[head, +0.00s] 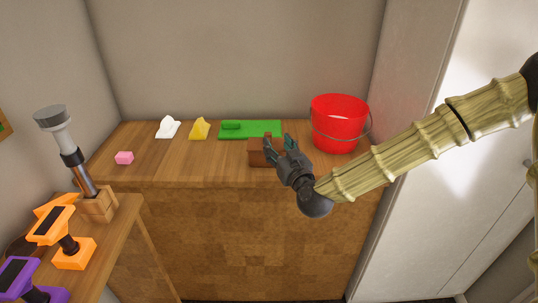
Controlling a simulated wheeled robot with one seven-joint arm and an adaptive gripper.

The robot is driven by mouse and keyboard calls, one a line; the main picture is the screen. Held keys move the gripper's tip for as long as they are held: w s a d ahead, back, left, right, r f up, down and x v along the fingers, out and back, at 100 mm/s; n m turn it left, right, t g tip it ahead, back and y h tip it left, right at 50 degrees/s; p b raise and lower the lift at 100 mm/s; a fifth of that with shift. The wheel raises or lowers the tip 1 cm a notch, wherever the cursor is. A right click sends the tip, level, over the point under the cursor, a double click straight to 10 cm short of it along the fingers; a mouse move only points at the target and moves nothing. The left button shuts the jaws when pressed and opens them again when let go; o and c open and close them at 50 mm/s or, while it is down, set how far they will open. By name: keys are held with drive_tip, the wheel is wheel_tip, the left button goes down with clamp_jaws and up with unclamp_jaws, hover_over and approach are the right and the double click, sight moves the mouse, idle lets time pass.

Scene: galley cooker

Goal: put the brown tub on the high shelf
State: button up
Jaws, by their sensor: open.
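A brown tub (257,154) stands near the front edge of the wooden counter, in the head view. My gripper (277,143) is open, with its fingers at the tub's right side and upper edge. The gripper hides the right part of the tub. I cannot tell whether the fingers touch it or stand around it. No high shelf can be made out for certain in this view.
A red bucket (339,123) stands right of the tub, and a green board (250,129) lies behind it. The lower left surface (119,215) holds orange and purple items.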

sight(270, 137)
drive_tip(key=shift+a+p+x, duration=0.15)
drive_tip(key=shift+p+x, duration=0.2)
drive_tip(key=shift+x, duration=1.3)
drive_tip(key=shift+a+p+x, duration=0.15)
drive_tip(key=shift+p+x, duration=0.15)
drive_tip(key=shift+x, duration=1.35)
drive_tip(key=shift+s, duration=0.1)
drive_tip(key=shift+r, duration=0.1)
clamp_jaws()
